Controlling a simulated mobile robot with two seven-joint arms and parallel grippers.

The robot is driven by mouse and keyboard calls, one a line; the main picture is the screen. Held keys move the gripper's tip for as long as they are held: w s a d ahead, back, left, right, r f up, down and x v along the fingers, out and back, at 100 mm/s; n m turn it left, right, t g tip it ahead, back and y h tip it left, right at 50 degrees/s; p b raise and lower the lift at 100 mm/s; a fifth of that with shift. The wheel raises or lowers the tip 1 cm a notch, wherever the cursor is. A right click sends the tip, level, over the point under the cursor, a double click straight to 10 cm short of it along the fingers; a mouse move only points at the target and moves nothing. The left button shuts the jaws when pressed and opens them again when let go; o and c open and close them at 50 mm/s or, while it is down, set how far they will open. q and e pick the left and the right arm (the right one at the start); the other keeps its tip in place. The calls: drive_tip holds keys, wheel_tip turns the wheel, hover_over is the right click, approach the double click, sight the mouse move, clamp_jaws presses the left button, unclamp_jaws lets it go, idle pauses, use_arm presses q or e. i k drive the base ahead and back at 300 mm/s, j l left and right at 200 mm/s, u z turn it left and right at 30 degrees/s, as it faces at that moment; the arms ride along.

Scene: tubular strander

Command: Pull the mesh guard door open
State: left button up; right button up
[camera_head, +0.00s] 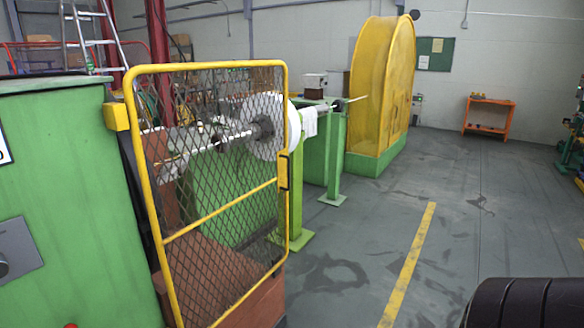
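The mesh guard door (222,205) is a yellow tube frame with dark diamond mesh, standing upright left of the picture's middle. A yellow block (116,117) sits at its upper left corner, against the green cabinet. Neither of my grippers is in view. A dark ribbed part at the lower right may be my own arm.
A green cabinet (70,200) stands close on the left. Behind the mesh are a white disc (290,125) and a shaft. A large yellow wheel guard (380,90) and an orange stand (488,117) are farther back. Grey floor with a yellow line (408,265) is clear to the right.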

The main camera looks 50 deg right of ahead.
sight(283, 169)
drive_tip(key=i+l, duration=0.1)
drive_tip(key=l, duration=0.75)
drive_tip(key=i+l, duration=0.1)
drive_tip(key=l, duration=0.8)
